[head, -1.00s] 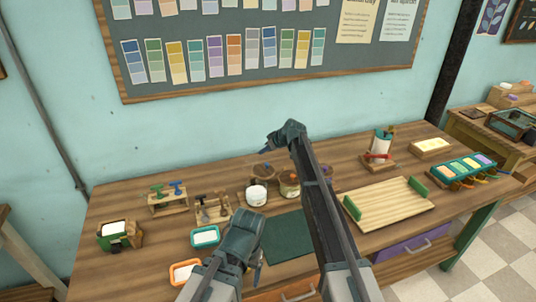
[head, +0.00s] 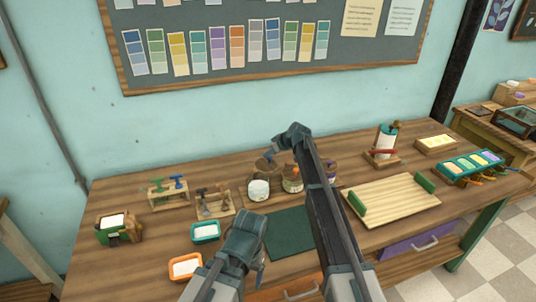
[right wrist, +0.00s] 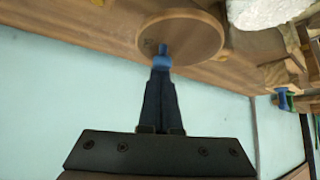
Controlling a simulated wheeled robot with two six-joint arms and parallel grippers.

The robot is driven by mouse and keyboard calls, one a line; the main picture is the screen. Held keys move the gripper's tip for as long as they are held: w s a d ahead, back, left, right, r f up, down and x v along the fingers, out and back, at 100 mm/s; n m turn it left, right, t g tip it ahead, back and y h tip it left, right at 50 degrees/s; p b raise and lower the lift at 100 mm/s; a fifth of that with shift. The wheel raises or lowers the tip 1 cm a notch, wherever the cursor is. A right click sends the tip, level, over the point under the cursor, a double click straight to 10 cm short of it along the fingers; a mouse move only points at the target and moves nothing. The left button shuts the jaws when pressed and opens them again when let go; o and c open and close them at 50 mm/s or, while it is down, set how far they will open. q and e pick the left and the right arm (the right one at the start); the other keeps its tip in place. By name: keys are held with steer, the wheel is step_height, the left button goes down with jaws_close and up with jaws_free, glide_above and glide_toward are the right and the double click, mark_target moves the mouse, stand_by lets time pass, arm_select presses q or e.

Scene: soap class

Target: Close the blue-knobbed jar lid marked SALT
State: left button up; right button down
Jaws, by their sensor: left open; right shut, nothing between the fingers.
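The open jar (head: 258,189) with white contents stands at the middle back of the table; I cannot read its label. Its round brown lid (head: 263,166) appears raised behind it. In the right wrist view the lid (right wrist: 195,35) shows with its blue knob (right wrist: 162,60). My right gripper (head: 272,155) is shut and empty, by the lid. Its fingertips (right wrist: 161,72) are at the knob, touching or just in front of it. My left gripper (head: 262,260) is open, low over the table's front, away from the jar; its fingers are mostly hidden.
Two more jars (head: 292,181) stand to the right, partly behind my right arm. A dark green mat (head: 290,232) lies in front. A teal dish (head: 205,232) and orange dish (head: 185,267) are at left, a slatted wooden tray (head: 390,203) at right.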

steer(key=shift+s+d+m, duration=0.1)
steer(key=shift+s+m, duration=0.15)
steer(key=shift+m, duration=0.05)
